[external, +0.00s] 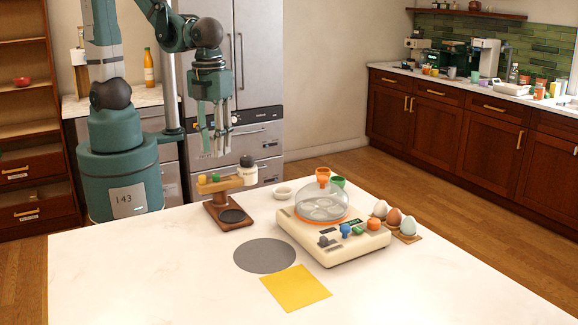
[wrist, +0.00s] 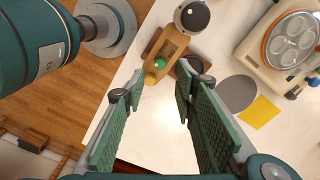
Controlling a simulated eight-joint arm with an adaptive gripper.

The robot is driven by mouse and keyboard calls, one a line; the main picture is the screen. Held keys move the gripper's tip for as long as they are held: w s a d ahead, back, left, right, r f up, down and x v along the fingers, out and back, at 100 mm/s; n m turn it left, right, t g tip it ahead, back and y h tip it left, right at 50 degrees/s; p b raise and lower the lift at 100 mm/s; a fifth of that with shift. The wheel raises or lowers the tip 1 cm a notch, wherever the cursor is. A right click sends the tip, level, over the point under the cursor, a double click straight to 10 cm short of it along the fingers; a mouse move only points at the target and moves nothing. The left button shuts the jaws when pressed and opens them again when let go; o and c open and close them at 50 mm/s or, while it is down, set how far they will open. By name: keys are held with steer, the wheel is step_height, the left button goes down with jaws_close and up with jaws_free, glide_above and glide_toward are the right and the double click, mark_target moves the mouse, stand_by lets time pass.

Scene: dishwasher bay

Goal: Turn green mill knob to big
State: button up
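A wooden mill stand (external: 228,212) stands near the table's back left edge, with a dark round base pad. Its light wooden arm (external: 222,184) carries a small green knob (external: 215,177) and a yellow knob (external: 202,179) at the left end. A dark-capped white jar (external: 247,173) is at the arm's other end. The wrist view shows the arm (wrist: 173,45), green knob (wrist: 160,63), yellow knob (wrist: 149,78) and jar (wrist: 192,15) beyond my fingertips. My gripper (external: 212,151) is open and empty, pointing down above the mill; in the wrist view its fingers (wrist: 158,82) are wide apart.
A cream egg cooker (external: 332,240) with a clear dome and coloured knobs stands to the right. Eggs (external: 394,216) sit beside it. A grey disc (external: 265,256) and yellow sheet (external: 296,288) lie in front. A small white bowl (external: 284,192) is behind. The table's left side is clear.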

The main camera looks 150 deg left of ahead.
mark_target(216, 177)
steer(key=shift+f, duration=0.1)
steer(key=shift+f, duration=3.8)
steer(key=c, duration=0.9)
